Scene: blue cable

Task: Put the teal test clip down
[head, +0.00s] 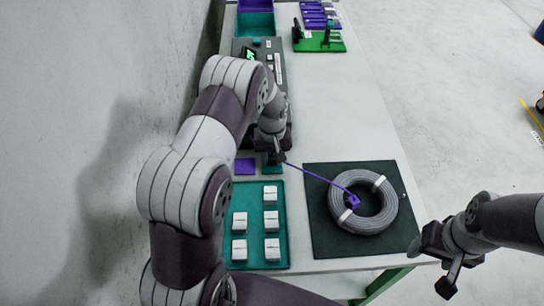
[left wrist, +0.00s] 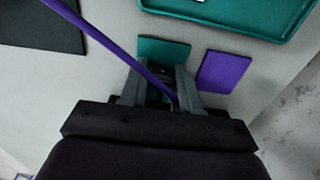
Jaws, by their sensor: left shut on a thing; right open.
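My left gripper (head: 276,157) is shut on the teal test clip, mostly hidden between the fingers in the head view. In the left wrist view my left gripper (left wrist: 160,88) shows a dark teal sliver of the clip (left wrist: 165,103) between its fingers. A purple lead (head: 313,174) runs from the gripper to a purple clip (head: 352,202) on the grey cable coil (head: 376,218). A flat teal pad (left wrist: 163,50) lies just beyond the fingertips; I cannot tell whether the clip touches it. My right gripper (head: 430,265) is open and empty off the table's right front edge.
A purple pad (head: 245,166) lies beside the teal pad. A teal tray (head: 280,188) with several white boxes is in front. The coil rests on a dark mat (head: 320,240). A dark instrument (head: 278,68), bins and a green stand (head: 320,46) are farther back.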

